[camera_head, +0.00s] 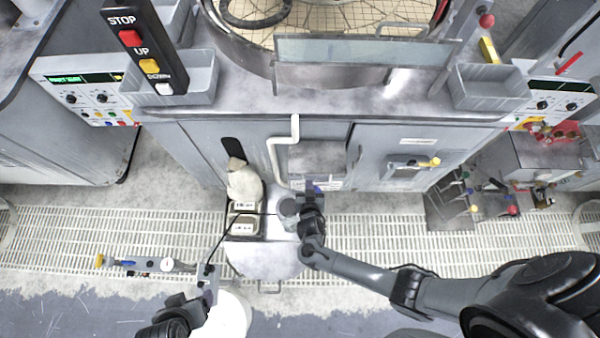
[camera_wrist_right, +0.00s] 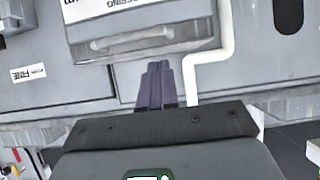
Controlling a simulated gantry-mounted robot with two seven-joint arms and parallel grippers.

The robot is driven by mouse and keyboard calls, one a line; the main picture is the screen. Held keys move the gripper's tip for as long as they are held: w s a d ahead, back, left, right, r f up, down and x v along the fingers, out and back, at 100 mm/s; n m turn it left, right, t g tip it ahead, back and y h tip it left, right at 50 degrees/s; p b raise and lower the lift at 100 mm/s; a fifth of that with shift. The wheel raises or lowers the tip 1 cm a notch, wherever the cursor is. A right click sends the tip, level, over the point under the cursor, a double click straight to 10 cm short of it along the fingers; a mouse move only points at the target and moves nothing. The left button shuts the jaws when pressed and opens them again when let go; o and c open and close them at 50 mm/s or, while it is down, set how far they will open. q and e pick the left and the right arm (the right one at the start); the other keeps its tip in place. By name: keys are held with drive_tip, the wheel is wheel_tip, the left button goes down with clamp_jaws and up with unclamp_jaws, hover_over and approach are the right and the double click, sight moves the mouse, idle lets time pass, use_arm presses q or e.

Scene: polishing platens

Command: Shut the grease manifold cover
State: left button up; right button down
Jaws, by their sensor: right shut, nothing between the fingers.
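A grey box-like piece with a label, which I take to be the grease manifold cover (camera_head: 318,158), stands out from the cabinet front beside a bent white pipe. In the right wrist view the cover (camera_wrist_right: 140,30) shows a label and a recessed lip along its near edge. How far open it is I cannot tell. My right gripper (camera_head: 312,188) is shut and empty in front of the cover's label side. Its dark fingers (camera_wrist_right: 155,85) point at the lip; contact is unclear. My left gripper (camera_head: 208,275) is low at the left, away from the cover; its fingers are unclear.
The bent white pipe (camera_head: 274,160) runs close beside the cover; it also shows in the right wrist view (camera_wrist_right: 191,75). A small cart (camera_head: 265,258) with a bottle (camera_head: 243,181) and white containers (camera_head: 242,222) stands below. A latch handle (camera_head: 412,163) sits on the right cabinet door.

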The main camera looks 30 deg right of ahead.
use_arm(q)
drive_tip(key=shift+f+b, duration=1.4)
drive_tip(key=shift+f, duration=0.5)
use_arm(e)
drive_tip(key=shift+s+a+f, duration=0.1)
drive_tip(key=shift+f, duration=1.05)
drive_tip(key=shift+s+f, duration=0.1)
drive_tip(key=shift+f, duration=1.05)
use_arm(q)
drive_tip(key=shift+d+r, duration=0.1)
